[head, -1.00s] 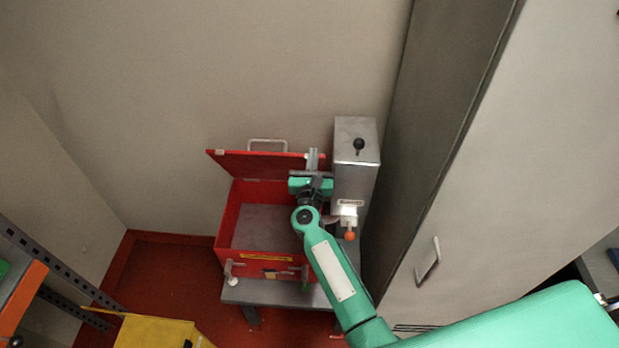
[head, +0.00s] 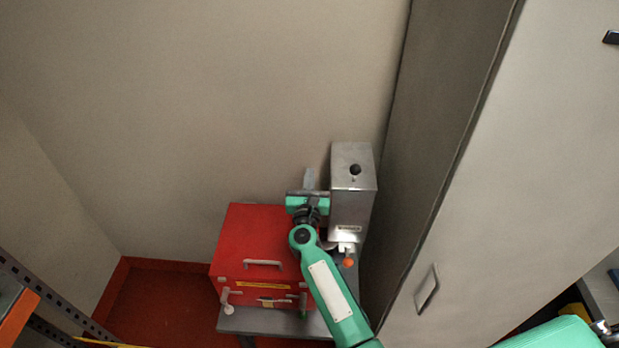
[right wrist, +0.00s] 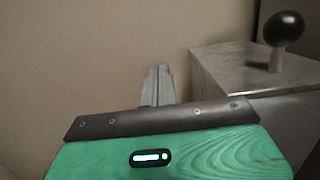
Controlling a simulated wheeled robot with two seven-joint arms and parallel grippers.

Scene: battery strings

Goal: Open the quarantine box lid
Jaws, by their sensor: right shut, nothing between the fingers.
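The red quarantine box (head: 262,240) sits on a small grey table, left of my right arm. Its lid (head: 250,225) is down over the box, with the grey handle (head: 263,264) near its front edge. Latches show on the front at the left (head: 226,297) and right (head: 302,299). My right gripper (head: 309,180) is shut and empty, above the box's back right corner and beside the metal dispenser. Its closed fingers also show in the right wrist view (right wrist: 157,86), against bare wall. My arm hides the box's right edge. My left gripper is not in view.
A grey metal dispenser (head: 352,205) with a black knob on top and an orange-tipped lever (head: 348,262) stands right of the box. A tall grey cabinet (head: 500,210) closes off the right side. The grey table (head: 265,322) has little free room.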

